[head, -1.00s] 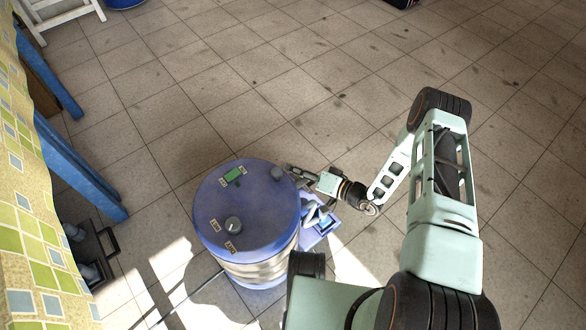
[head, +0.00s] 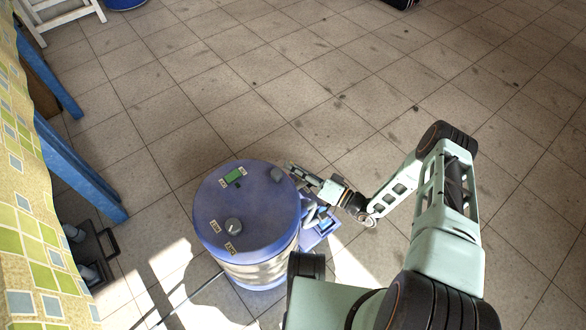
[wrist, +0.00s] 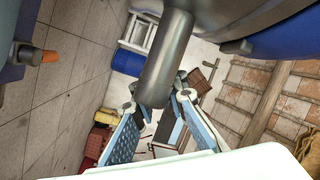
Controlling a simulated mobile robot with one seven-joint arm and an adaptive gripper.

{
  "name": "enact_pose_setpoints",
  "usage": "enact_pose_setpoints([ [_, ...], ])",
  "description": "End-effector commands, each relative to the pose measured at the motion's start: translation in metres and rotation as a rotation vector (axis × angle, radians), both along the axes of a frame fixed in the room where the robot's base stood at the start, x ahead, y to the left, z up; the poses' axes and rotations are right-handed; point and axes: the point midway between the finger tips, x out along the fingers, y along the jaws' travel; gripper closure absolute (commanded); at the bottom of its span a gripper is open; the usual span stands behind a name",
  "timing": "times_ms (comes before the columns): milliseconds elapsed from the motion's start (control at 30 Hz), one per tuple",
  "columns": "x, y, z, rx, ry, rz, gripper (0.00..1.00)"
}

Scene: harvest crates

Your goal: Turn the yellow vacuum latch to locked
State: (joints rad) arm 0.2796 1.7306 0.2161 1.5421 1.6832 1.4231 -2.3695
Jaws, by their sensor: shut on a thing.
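The blue drum-shaped vacuum (head: 207,215) stands on the floor in the head view. Its lid carries a round grey knob (head: 233,225) between small labels and a green marker (head: 233,175) between two more; their text is too small to read. A short grey stub (head: 277,174) is at the lid's right edge. My gripper (head: 292,170) is beside this stub. In the wrist view, my gripper (wrist: 160,108) is shut on a grey cylindrical part (wrist: 165,70), which lies between the fingertips. I cannot make out a yellow latch in either view.
A blue box-like part (head: 322,228) and hoses are at the vacuum's right side. A table with a patterned cloth (head: 40,200) and blue legs (head: 80,165) is at the left. A white chair (head: 55,18) stands far back. The tiled floor behind the vacuum is clear.

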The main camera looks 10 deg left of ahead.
Motion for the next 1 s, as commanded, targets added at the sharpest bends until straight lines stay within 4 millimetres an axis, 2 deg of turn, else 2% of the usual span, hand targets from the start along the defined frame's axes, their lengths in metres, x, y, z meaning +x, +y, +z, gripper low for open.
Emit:
enact_pose_setpoints([
  [500, -0.008, -0.007, 0.016, 0.29, -0.26, 0.002, 1.0],
  [1000, -0.01, -0.011, 0.023, 0.382, -0.341, 0.001, 1.0],
])
